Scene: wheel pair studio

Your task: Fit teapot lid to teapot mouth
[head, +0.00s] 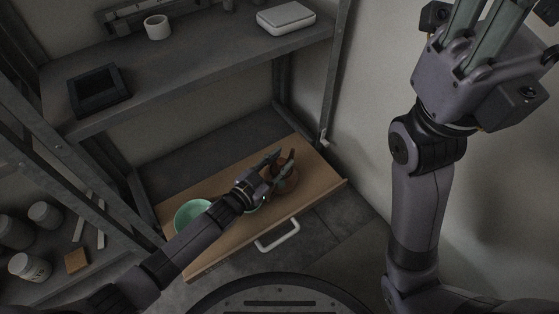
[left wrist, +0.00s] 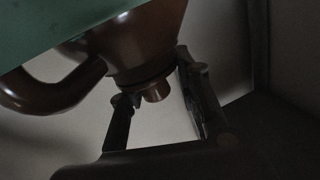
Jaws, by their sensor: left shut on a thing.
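The brown teapot (head: 286,184) stands on a wooden tray board in the head view, partly covered by my left gripper (head: 274,166). In the left wrist view the teapot body (left wrist: 145,38) fills the top middle, with its looped handle (left wrist: 45,92) at left. The brown lid (left wrist: 155,91) shows with its knob pointing down in that picture, between the fingers of my left gripper (left wrist: 160,110), which is shut on it. The lid appears at the teapot's mouth; whether it is fully seated I cannot tell. My right gripper (head: 480,35) is raised at the upper right, its fingertips cut off.
The wooden board (head: 318,172) has a white handle (head: 277,235) in front. A green bowl (head: 193,214) stands left of the teapot. The shelf above holds a white cup (head: 157,27), a dark frame (head: 98,88) and a white box (head: 286,17). Metal posts flank the board.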

